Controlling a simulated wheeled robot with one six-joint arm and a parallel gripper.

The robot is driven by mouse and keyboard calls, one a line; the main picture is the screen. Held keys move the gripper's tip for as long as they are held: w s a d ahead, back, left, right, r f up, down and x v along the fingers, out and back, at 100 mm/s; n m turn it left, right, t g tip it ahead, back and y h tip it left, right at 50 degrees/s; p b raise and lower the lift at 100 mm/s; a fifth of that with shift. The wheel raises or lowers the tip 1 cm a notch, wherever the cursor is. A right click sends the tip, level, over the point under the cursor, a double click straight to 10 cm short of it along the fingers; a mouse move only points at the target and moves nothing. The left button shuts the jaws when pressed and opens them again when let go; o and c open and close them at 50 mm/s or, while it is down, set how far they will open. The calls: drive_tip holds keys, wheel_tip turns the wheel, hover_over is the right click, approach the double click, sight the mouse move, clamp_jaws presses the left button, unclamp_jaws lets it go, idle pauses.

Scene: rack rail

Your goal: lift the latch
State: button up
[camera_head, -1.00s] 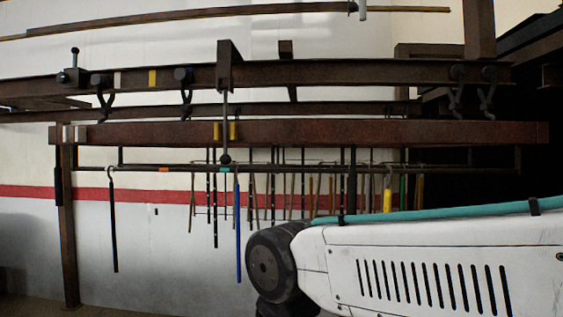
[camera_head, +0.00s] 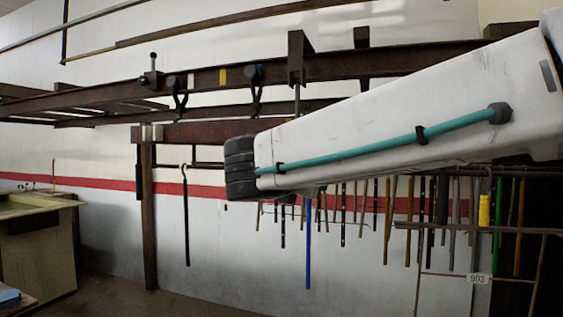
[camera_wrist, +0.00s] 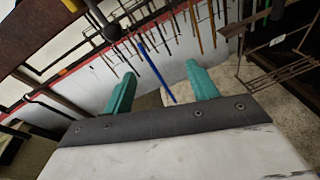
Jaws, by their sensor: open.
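A dark block with an upright, ball-topped lever (camera_head: 152,75), which looks like the latch, sits on the left part of the upper brown rail (camera_head: 330,68) in the head view. I cannot identify it in the wrist view. My gripper (camera_wrist: 162,80) shows in the wrist view with its two teal fingers wide apart and nothing held between them. A blue rod (camera_wrist: 158,72) hangs beyond the fingers, apart from them. My gripper cannot be made out in the head view, where my white arm crosses the right half and hides part of the rack.
Hooks (camera_head: 180,92) hang from the upper rail. A lower brown beam (camera_head: 195,132) runs below, with several rods hanging beneath. A post (camera_head: 148,215) stands at the left. A workbench (camera_head: 38,245) is at far left; floor between bench and post looks clear.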

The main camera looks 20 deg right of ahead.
drive_tip(key=w+a+r+n+t, duration=0.3)
drive_tip(key=a+r+n, duration=0.1)
drive_tip(key=a, duration=0.1)
drive_tip(key=x, duration=1.4)
drive_tip(key=shift+s+d+f, duration=0.2)
drive_tip(key=shift+s+d, duration=0.1)
drive_tip(key=shift+d, duration=0.05)
drive_tip(key=c, duration=0.9)
